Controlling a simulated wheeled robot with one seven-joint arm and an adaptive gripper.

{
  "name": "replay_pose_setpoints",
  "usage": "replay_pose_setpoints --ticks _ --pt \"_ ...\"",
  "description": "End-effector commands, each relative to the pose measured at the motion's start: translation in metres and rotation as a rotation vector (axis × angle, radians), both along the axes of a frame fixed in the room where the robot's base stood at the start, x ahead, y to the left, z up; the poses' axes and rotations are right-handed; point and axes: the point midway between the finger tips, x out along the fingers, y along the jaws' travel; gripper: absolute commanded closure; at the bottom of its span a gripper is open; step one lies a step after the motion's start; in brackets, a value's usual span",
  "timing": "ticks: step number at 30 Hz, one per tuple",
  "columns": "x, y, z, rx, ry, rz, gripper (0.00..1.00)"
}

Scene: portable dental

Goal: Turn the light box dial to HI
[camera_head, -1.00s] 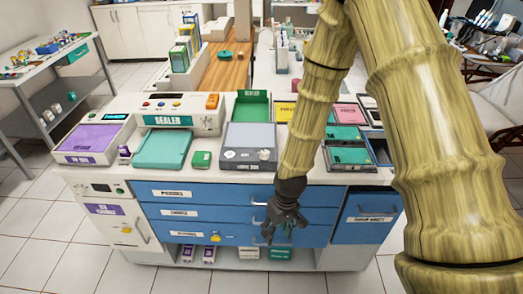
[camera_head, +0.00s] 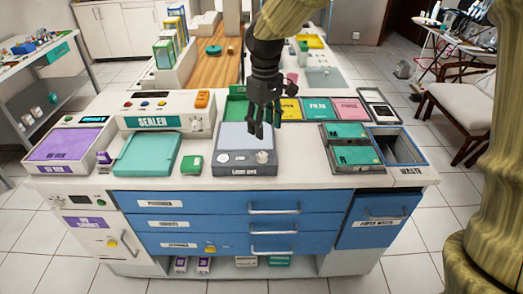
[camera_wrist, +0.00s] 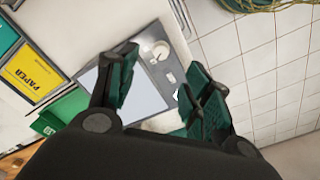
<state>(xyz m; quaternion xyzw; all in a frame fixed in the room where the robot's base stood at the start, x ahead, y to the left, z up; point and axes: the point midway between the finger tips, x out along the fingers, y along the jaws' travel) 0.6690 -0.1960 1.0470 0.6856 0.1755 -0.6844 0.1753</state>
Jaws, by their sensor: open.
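The light box (camera_head: 231,157) is a grey unit with a pale flat panel, standing on the white counter near its front edge. Its small round light dial (camera_head: 262,157) sits at the right of its front strip. In the wrist view the dial (camera_wrist: 160,50) shows beyond and between the fingers, on the grey strip beside the panel (camera_wrist: 146,97). I cannot read its setting or the HI mark. My gripper (camera_head: 261,134) is open and empty above the light box, with its fingers pointing down and apart from the dial. It also shows in the wrist view (camera_wrist: 165,75).
Teal trays (camera_head: 350,145) and the waste bin (camera_head: 400,148) are to the right. A green bin (camera_head: 237,104) lies behind.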

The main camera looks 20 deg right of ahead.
Motion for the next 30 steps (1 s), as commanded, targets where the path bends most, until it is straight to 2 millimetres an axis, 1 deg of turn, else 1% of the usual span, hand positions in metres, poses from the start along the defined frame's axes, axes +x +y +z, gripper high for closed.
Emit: replay_pose_setpoints --ticks 5,12,18,24,30 --pt "0.001 0.004 -0.017 -0.002 0.004 0.007 0.5" --pt "0.001 0.005 -0.056 -0.001 0.004 0.008 0.5" --pt "0.001 0.004 -0.085 -0.001 0.003 0.006 0.5" --pt "0.001 0.003 -0.102 -0.001 0.002 0.005 0.5" --pt "0.001 0.002 -0.106 -0.001 0.0 0.005 0.5"
